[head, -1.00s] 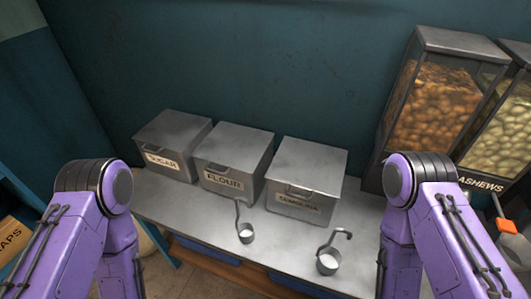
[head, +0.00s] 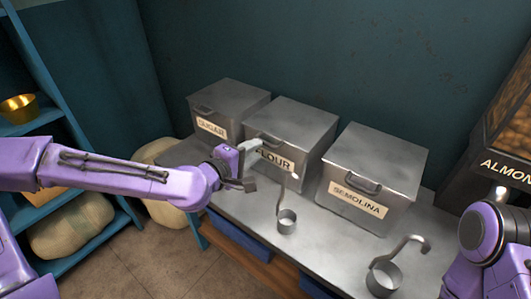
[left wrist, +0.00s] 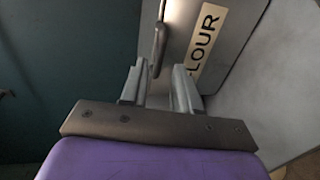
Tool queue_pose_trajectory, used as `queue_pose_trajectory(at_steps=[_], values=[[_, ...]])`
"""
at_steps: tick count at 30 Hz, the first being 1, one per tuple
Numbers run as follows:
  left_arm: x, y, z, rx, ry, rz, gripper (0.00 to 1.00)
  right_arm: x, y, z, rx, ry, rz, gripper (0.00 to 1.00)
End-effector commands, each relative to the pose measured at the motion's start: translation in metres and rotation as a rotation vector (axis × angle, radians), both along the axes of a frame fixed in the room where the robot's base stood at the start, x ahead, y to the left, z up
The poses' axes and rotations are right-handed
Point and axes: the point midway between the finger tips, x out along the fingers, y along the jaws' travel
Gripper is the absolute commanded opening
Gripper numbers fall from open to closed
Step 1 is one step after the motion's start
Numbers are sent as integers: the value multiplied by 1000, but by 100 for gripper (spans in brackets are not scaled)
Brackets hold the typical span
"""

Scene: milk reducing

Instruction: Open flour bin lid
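The flour bin (head: 318,150) is a grey metal box with a FLOUR label (head: 275,159) and a small front handle. Its lid (head: 295,116) is shut. My left gripper (head: 249,166) is in front of the bin's front face, near the handle and label. In the left wrist view, my left gripper (left wrist: 160,88) has its two fingers apart, with nothing held between them. The bin's handle (left wrist: 160,45) lies just ahead of the fingers, and the label (left wrist: 207,45) is beside it. My right gripper is out of view; only part of the right arm shows.
A sugar bin (head: 231,97) stands left of the flour bin and a semolina bin (head: 385,153) right, both shut. Two metal scoops (head: 287,222) (head: 383,278) are on the counter in front. A dispenser (head: 512,130) is at right, and a blue shelf (head: 50,60) at left.

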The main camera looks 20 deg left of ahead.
Motion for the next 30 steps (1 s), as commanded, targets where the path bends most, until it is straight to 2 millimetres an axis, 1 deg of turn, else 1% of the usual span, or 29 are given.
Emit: queue_pose_trajectory(at_steps=[1,3,6,9,13,18,19,20,21,22,27,30], values=[[10,-6,-5,4,3,-4,31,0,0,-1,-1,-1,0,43],[25,-10,-6,4,3,-2,31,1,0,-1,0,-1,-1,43],[41,-16,-9,3,2,-1,31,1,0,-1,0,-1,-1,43],[51,-20,-11,0,2,-2,31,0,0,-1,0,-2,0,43],[56,-22,-12,-1,2,-2,31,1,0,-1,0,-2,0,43],[56,-22,-12,-1,2,-2,31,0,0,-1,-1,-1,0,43],[56,-22,-12,-1,2,-2,27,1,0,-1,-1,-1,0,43],[56,-22,-12,-1,2,-2,18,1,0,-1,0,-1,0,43],[56,-22,-12,-1,2,-2,5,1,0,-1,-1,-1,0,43],[56,-22,-12,-1,2,-2,0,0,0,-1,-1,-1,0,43],[56,-21,-11,0,2,-1,0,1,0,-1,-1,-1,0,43],[56,-21,-8,2,8,-1,0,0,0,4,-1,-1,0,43]])
